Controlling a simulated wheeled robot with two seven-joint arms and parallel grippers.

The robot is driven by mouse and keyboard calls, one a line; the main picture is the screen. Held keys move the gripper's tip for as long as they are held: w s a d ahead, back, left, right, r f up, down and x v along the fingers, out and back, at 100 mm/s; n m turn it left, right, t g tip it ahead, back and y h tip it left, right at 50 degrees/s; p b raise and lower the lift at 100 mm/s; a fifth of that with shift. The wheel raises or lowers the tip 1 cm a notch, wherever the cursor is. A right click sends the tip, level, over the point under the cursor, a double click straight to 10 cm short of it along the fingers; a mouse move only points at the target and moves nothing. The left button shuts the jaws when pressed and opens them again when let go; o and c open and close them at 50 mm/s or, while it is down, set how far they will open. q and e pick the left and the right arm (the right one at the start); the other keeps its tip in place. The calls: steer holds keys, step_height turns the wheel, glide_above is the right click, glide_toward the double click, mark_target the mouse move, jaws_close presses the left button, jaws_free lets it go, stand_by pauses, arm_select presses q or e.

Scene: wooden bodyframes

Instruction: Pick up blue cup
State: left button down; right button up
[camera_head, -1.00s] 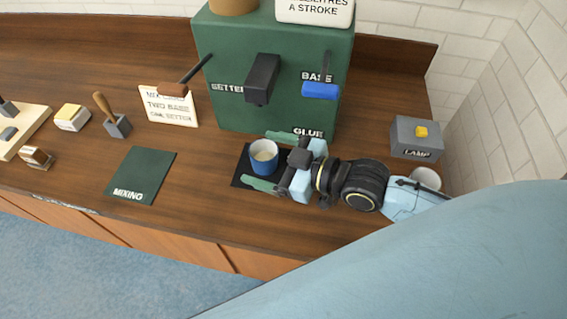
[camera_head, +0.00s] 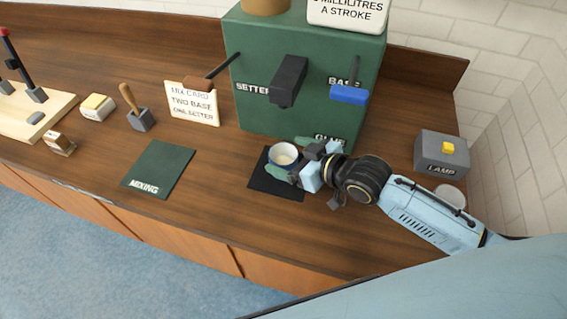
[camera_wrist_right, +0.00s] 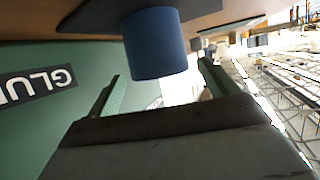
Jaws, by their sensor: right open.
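The blue cup (camera_head: 284,155) stands on the black glue mat (camera_head: 271,188), in front of the green dispenser. Its pale inside shows; part of its side is hidden by my right gripper. My right gripper (camera_head: 290,158) reaches in from the right, low at the cup, one finger on its far side and one on its near side. In the right wrist view, which is upside down, the blue cup (camera_wrist_right: 157,45) sits ahead between the two open fingers (camera_wrist_right: 160,85), with gaps on both sides. My left gripper is not in view.
The green dispenser (camera_head: 300,115) with black spout and blue base handle (camera_head: 349,95) rises close behind the cup. The grey lamp box (camera_head: 441,152) and a white round vessel (camera_head: 450,196) are right. The green mixing mat (camera_head: 160,168) is left and empty.

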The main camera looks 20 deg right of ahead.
mark_target(274, 152)
steer(key=x, duration=0.4)
steer(key=shift+w+a+f, duration=0.1)
steer(key=shift+w+f, duration=0.05)
steer(key=shift+f, duration=0.25)
steer(key=c, duration=1.2)
steer(key=shift+r, duration=0.1)
